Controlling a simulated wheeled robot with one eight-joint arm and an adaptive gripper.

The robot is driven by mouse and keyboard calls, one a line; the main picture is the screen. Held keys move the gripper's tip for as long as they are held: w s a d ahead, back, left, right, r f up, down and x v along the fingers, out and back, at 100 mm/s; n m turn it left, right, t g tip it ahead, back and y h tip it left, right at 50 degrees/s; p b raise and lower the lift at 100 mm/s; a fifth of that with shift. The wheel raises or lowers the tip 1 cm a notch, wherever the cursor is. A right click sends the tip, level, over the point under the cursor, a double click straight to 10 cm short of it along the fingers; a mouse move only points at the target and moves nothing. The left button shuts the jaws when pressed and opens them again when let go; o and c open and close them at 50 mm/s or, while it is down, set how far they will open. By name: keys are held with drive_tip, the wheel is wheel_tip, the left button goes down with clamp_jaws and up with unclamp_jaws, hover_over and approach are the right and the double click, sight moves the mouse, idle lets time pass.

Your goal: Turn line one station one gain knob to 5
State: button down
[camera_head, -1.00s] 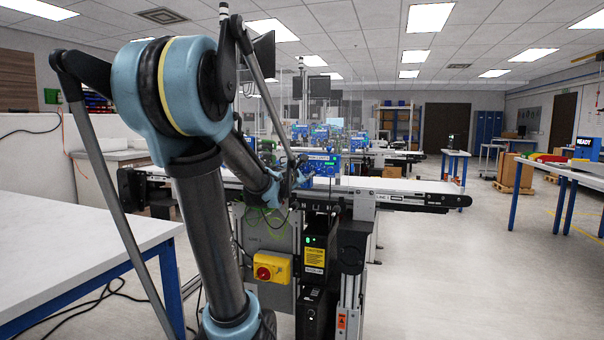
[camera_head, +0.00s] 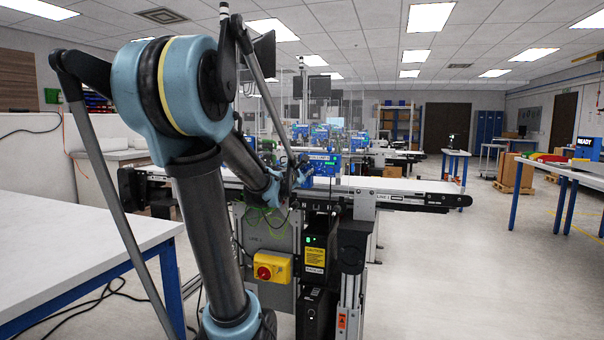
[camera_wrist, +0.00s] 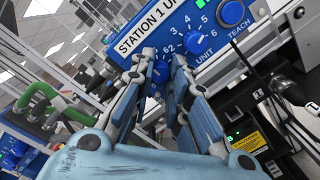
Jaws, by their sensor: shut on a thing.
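The blue station 1 panel (camera_wrist: 145,40) fills the top of the wrist view, tilted in the picture. It carries a TEACH knob (camera_wrist: 232,13), a UNIT knob (camera_wrist: 197,41) and a third blue knob (camera_wrist: 160,71), taken as the gain knob. My gripper (camera_wrist: 164,80) has its two fingers on either side of this third knob and is shut on it. The fingers hide its label, its pointer and part of its scale, so I cannot read its setting. In the head view the panel (camera_head: 322,164) is small, at the end of my arm.
The line one conveyor (camera_head: 400,196) runs across behind my arm. A yellow switch box with a red knob (camera_head: 270,268) sits below the panel. A white table (camera_head: 70,245) stands at left. Open floor lies to the right.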

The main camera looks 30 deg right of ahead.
drive_tip(key=shift+m, duration=2.8)
drive_tip(key=c, duration=1.5)
unclamp_jaws()
drive_tip(key=shift+v, duration=5.95)
drive_tip(key=shift+s, duration=0.1)
